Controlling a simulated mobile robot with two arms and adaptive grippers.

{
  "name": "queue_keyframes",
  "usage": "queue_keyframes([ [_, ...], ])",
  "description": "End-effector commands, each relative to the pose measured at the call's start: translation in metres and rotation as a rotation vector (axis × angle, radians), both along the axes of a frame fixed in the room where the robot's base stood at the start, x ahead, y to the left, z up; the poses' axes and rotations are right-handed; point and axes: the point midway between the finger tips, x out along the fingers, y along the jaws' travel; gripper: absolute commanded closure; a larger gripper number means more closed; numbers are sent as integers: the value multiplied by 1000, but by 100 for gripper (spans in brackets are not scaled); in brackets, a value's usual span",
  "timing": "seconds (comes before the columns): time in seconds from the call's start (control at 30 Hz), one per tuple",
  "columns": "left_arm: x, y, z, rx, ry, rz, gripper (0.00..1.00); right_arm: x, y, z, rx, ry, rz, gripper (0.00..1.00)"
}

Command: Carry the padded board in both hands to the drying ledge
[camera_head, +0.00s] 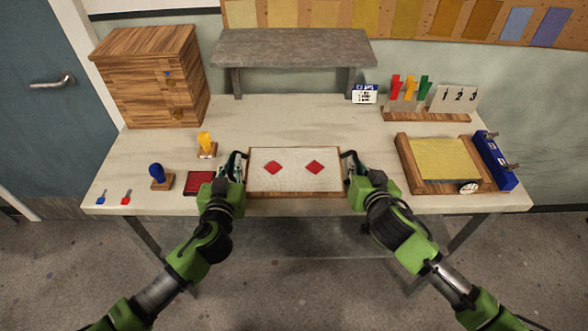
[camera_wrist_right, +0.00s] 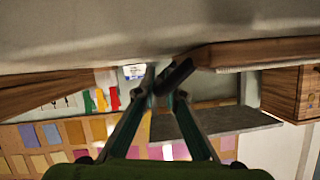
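The padded board (camera_head: 294,178) has a pale quilted face with two red diamonds and a thin wooden rim. It lies flat at the front middle of the table, and its wooden side shows in the right wrist view (camera_wrist_right: 255,53). My left gripper (camera_head: 238,160) is at the board's left end and my right gripper (camera_head: 348,160) at its right end. In the right wrist view, my right gripper's fingertips (camera_wrist_right: 168,76) are close to the board's corner. Whether either gripper holds the board is unclear. The drying ledge (camera_head: 292,48) is a raised grey shelf at the back.
A wooden cabinet (camera_head: 150,78) stands at the back left. A wooden tray with a yellow pad (camera_head: 445,160) and a blue object (camera_head: 496,160) are at the right. Stamps (camera_head: 160,178) and a red pad (camera_head: 200,182) are left of the board. The table between board and ledge is clear.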

Motion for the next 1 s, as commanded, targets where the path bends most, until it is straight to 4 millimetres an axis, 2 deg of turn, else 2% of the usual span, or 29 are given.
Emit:
queue_keyframes([
  [0.47,1,2,4,2,-1,5,100,0,0,4,-5,-3,4,100],
  [1.0,1,4,49,4,-2,7,100,-1,0,49,-6,-2,4,100],
])
